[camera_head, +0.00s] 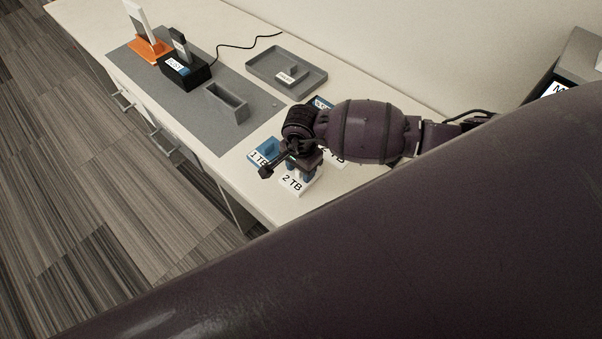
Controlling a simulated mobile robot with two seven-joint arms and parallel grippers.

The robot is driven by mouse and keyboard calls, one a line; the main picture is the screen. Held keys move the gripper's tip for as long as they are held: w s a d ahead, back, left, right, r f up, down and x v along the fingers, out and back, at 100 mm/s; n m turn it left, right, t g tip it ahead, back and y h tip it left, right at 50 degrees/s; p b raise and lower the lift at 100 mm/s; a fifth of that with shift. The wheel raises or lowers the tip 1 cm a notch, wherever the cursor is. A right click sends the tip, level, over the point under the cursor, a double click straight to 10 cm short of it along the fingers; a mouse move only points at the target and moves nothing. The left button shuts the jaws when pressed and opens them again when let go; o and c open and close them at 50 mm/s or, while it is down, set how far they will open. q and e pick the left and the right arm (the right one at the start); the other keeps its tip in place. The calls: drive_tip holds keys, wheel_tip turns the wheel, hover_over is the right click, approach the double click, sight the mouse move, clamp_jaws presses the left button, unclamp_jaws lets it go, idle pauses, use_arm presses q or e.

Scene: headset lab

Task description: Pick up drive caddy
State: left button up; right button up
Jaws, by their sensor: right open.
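Several labelled blue-and-white blocks, which look like the drive caddies, stand near the front end of the table. One marked "1 TB" (263,149) is on the left. One marked "2 TB" (296,184) is nearest the table's front edge. Another labelled block (338,157) is mostly hidden behind my right arm, and a blue one (322,102) shows behind it. My right gripper (288,166) is open, over or just beside the "2 TB" block, partly covering it. I cannot tell whether it touches. My left gripper is out of view.
A grey mat (195,118) holds an empty grey slot holder (227,102), a black dock (186,70) and an orange stand (149,50). A grey tray (262,77) with a small labelled part lies behind. A dark arm link of mine fills the foreground.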

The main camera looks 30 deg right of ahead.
drive_tip(key=shift+c, duration=0.3)
clamp_jaws()
